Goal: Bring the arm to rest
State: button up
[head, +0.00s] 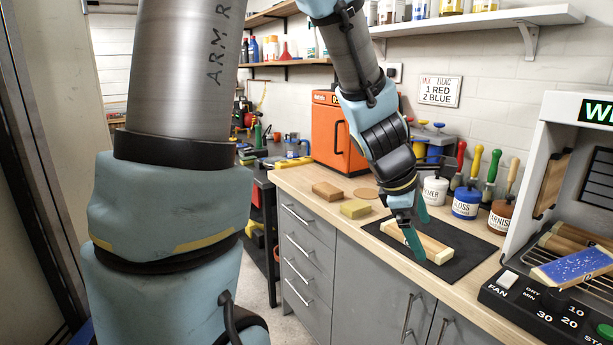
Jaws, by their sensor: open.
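My gripper (416,236) hangs from my arm over the black mat (460,262) on the bench. Its two teal fingers point down and are apart. A pale wooden block (432,249) with a light end lies on the mat right at the fingers. One finger passes in front of the block, and I cannot tell whether the fingers touch it. My arm reaches down from the upper middle of the view.
The wooden bench (312,205) holds a brown block (327,191), a yellow block (355,209) and an orange cabinet (336,138). Paint jars with brushes, including a blue one (466,204), stand behind the mat. A booth with a control panel (545,310) stands at right.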

jog(key=a+f+m+y, duration=0.2)
jog(key=a+m, duration=0.5)
jog(key=a, duration=0.7)
jog(key=a+f+m+y, duration=0.2)
jog(key=a+m, duration=0.4)
jog(key=a, duration=0.8)
jog(key=shift+s+a+f+m+y, duration=0.2)
jog(key=shift+s+m+y, duration=0.25)
jog(key=shift+y, duration=0.35)
jog(key=shift+w, duration=0.1)
